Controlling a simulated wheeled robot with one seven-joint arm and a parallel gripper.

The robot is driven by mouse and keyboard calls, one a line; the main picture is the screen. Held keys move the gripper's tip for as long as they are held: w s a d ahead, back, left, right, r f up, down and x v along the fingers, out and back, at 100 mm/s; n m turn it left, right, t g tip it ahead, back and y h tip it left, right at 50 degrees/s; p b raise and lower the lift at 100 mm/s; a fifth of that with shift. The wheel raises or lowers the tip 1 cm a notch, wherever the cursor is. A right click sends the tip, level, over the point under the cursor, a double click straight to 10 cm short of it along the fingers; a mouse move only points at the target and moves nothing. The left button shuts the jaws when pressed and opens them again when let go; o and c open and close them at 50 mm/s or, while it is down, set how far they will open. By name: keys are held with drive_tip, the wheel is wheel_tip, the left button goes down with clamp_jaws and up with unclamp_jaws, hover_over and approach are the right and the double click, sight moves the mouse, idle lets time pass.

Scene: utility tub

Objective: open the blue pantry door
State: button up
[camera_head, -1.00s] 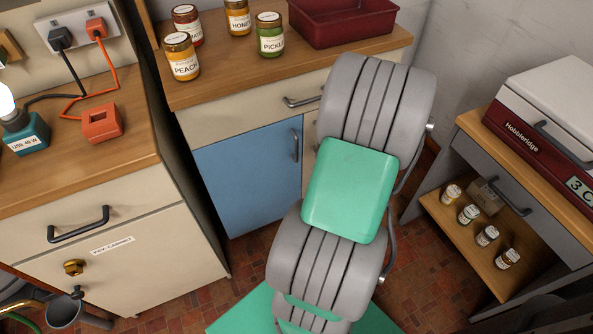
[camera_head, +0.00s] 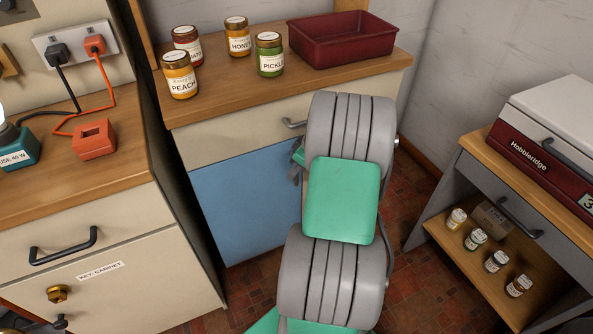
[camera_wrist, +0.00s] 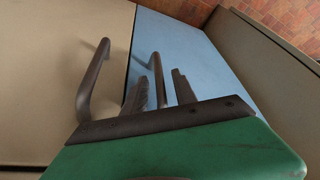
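The blue pantry door (camera_head: 243,205) is shut, flush in the low cabinet under the drawer. It also fills the middle of the wrist view (camera_wrist: 200,55). Its dark bar handle (camera_wrist: 157,72) stands between the two fingers of my gripper (camera_wrist: 160,84), which are spread apart with visible gaps beside the bar. In the head view my gripper (camera_head: 297,168) shows only in part at the door's upper right. My grey and green arm hides the door's right edge and most of the handle there.
The drawer's handle (camera_wrist: 93,78) runs close beside my gripper. Jars, such as the peach jar (camera_head: 179,76), and a dark red tub (camera_head: 342,52) stand on the counter above. The key cabinet (camera_head: 110,262) is at left, a shelf unit (camera_head: 440,215) at right.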

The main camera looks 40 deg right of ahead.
drive_tip(key=shift+c, duration=0.3)
clamp_jaws()
idle(1.1)
